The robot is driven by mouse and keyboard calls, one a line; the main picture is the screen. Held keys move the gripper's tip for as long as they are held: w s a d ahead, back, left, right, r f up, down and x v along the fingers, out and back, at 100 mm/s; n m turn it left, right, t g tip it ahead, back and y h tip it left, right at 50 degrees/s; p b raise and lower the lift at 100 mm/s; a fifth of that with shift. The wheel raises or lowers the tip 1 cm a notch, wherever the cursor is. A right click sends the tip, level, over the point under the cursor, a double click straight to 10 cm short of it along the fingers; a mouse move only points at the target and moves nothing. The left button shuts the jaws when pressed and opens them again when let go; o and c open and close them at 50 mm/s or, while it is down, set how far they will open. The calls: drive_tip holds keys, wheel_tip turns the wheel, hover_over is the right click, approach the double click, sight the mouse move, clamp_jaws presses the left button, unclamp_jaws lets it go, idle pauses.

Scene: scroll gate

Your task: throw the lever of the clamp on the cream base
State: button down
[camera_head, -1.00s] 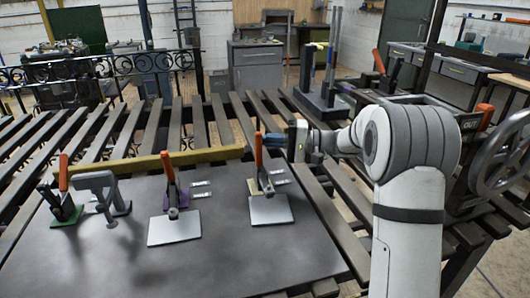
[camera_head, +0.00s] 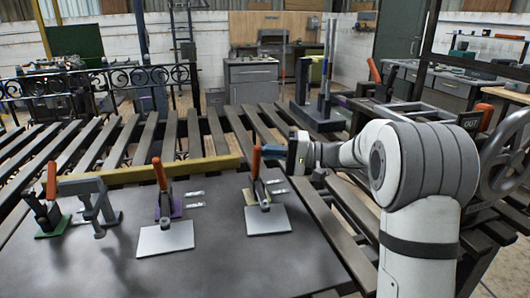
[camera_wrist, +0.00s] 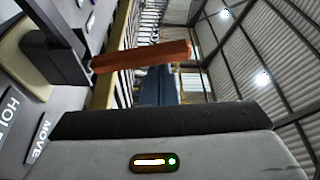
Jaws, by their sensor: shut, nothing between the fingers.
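The clamp on the cream base (camera_head: 276,182) is the rightmost of the clamps on the dark table plate. Its orange lever (camera_head: 256,161) stands nearly upright; in the wrist view the lever (camera_wrist: 140,56) crosses the picture, with the cream base (camera_wrist: 14,66) at the left edge. My gripper (camera_head: 272,150) is shut and empty, just right of the lever's upper part. In the wrist view its blue fingers (camera_wrist: 160,84) appear behind the lever, very close. I cannot tell whether they touch it.
A clamp on a purple base (camera_head: 176,207) and one on a green base (camera_head: 50,232) stand further left, both with raised orange levers. A grey bracket (camera_head: 90,200) stands between them. A yellow bar (camera_head: 170,171) runs behind. White labels lie beside the clamps. A handwheel (camera_head: 508,165) is at far right.

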drive_tip(key=d, duration=0.7)
drive_tip(key=shift+s+d+f, duration=0.2)
drive_tip(key=shift+d+f, duration=0.05)
drive_tip(key=shift+d, duration=0.15)
drive_tip(key=shift+p, duration=0.3)
